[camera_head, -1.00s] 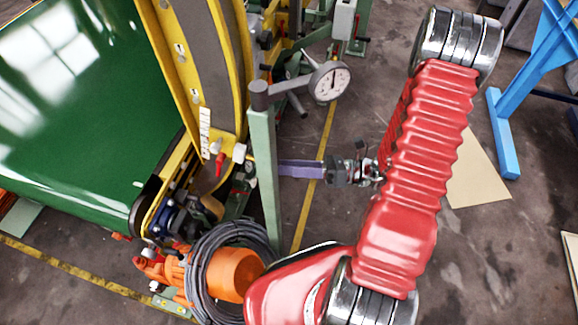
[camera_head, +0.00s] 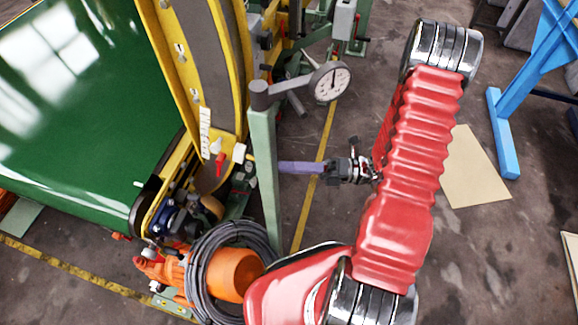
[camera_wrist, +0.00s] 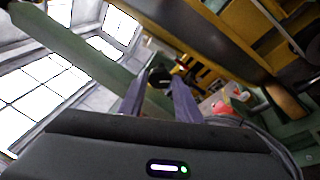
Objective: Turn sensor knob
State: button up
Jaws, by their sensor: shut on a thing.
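My gripper (camera_head: 282,167) reaches in from the right with its purple fingers level, their tips at the green post (camera_head: 265,180). In the wrist view, the two purple fingers of my gripper (camera_wrist: 158,88) stand on either side of a small dark knob (camera_wrist: 158,75). The fingers are shut on this knob, which sits by the green post (camera_wrist: 80,50). In the head view the knob is hidden by the post and the fingertips. A round white dial gauge (camera_head: 329,82) is fixed on an arm near the top of the post.
A green conveyor belt (camera_head: 75,110) with a curved yellow frame (camera_head: 180,70) stands at the left. An orange motor (camera_head: 235,273) and coiled black cable (camera_head: 200,270) lie low beside the post. A blue stand (camera_head: 503,130) is at the right. Floor right of the post is open.

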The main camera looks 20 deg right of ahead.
jog(key=shift+w+d+f+m+y, duration=0.1)
jog(key=shift+f+m+y, duration=0.1)
jog(key=shift+m, duration=0.3)
jog(key=shift+w+f+m+y, duration=0.1)
jog(key=shift+m+y, duration=0.1)
jog(key=shift+m, duration=0.3)
jog(key=o, duration=0.8)
jog(key=shift+s+d, duration=0.1)
jog(key=v, duration=1.3)
jog(key=shift+d, duration=0.3)
jog(key=shift+f, duration=0.1)
